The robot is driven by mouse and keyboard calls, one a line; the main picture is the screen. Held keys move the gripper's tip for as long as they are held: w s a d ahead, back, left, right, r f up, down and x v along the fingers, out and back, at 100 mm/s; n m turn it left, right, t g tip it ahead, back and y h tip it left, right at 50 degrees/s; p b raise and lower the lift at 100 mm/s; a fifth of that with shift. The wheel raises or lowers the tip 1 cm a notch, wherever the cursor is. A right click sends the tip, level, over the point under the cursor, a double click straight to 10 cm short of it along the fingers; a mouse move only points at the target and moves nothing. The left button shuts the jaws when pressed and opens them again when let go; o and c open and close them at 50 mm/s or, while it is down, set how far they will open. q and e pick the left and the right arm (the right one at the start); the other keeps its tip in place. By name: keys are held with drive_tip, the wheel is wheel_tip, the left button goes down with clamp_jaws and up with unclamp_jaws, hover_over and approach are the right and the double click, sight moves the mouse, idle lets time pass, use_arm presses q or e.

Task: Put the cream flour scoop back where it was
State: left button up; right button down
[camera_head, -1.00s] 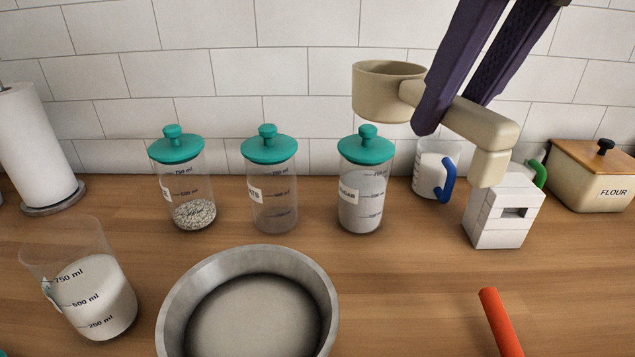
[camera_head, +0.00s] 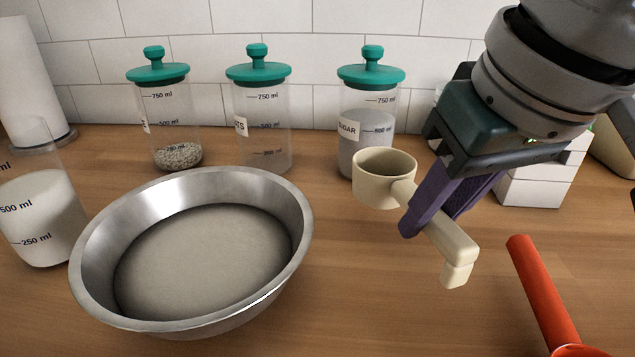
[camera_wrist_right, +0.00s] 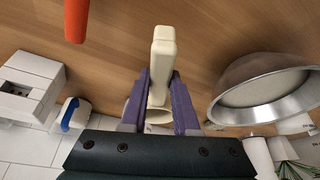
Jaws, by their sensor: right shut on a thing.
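The cream flour scoop (camera_head: 384,178) is held in my right gripper (camera_head: 425,215), whose purple fingers are shut on its handle. Its round cup points left, in front of the sugar jar, and its hooked handle end points to the lower right. In the right wrist view the scoop's handle (camera_wrist_right: 162,65) stands between the two fingers (camera_wrist_right: 158,100), with the cup partly hidden behind them. The white block with a slot (camera_wrist_right: 30,85) shows at the left of the wrist view; in the head view the white block (camera_head: 540,180) is partly hidden behind my right gripper. My left gripper is not in view.
A steel bowl (camera_head: 95,255) stands left of the scoop. Three teal-lidded jars, including the sugar jar (camera_head: 350,133), line the wall. A measuring jug (camera_head: 40,215) is at the left. A red-orange handle (camera_head: 540,290) lies at the right. Wood is bare between bowl and handle.

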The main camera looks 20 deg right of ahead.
wheel_tip(320, 180, down, 6)
drive_tip(key=shift+f+b, duration=0.1)
drive_tip(key=shift+b, duration=0.75)
drive_tip(key=c, duration=0.7)
unclamp_jaws()
drive_tip(key=shift+o, duration=0.2)
